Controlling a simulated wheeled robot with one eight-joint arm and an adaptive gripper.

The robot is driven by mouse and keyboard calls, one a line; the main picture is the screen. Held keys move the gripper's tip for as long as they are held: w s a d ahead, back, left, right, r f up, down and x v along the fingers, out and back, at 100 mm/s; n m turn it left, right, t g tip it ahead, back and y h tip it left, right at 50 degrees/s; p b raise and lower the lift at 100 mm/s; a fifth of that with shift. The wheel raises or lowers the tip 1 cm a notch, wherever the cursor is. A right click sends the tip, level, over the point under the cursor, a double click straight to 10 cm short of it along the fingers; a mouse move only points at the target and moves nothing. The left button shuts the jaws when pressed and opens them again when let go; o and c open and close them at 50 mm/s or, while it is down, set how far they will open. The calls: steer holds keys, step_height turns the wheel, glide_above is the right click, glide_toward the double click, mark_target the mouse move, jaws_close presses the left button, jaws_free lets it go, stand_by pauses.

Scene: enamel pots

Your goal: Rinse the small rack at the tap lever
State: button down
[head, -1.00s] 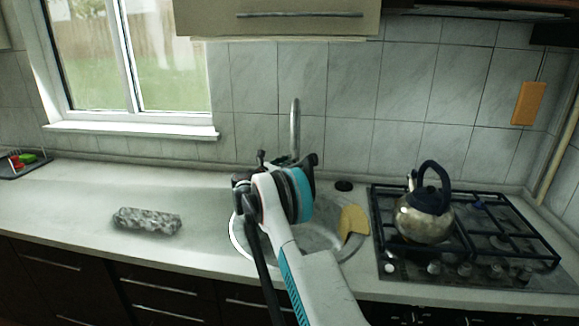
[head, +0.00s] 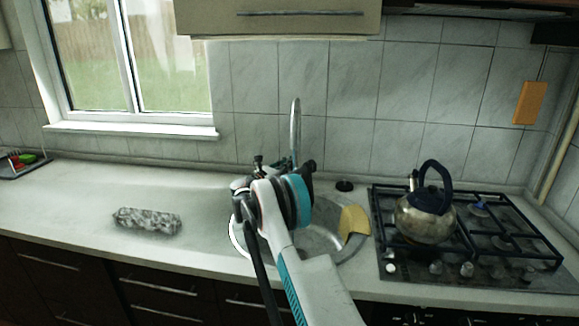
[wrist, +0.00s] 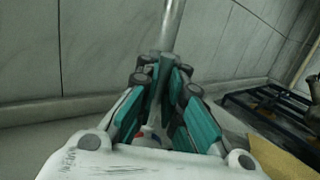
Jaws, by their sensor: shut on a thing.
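The tap (head: 295,130) rises behind the round sink (head: 325,240), and its spout also shows at the top of the wrist view (wrist: 171,25). My gripper (wrist: 160,88) is at the tap's base. Its teal-padded fingers are shut on a narrow grey part there, which looks like the tap lever (wrist: 159,75). Small red and blue marks show below it, between the fingers. In the head view my own arm hides the gripper's tips, the lever and part of the sink. I cannot pick out the small rack for certain; a dark rack-like tray (head: 12,172) stands at the far left, holding red and green things.
A yellow piece (head: 353,221) lies at the sink's right edge. A kettle (head: 425,218) stands on the gas hob (head: 480,272) to the right. A grey speckled bundle (head: 147,220) lies on the left counter, with free counter around it.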

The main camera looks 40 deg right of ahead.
steer(key=c, duration=1.7)
jaws_free()
steer(key=shift+a, duration=0.15)
steer(key=a, duration=0.4)
steer(key=s+a+f, duration=0.1)
steer(key=a, duration=0.6)
steer(key=shift+s+a+f, duration=0.15)
steer(key=shift+a+f, duration=0.1)
steer(key=shift+a, duration=0.05)
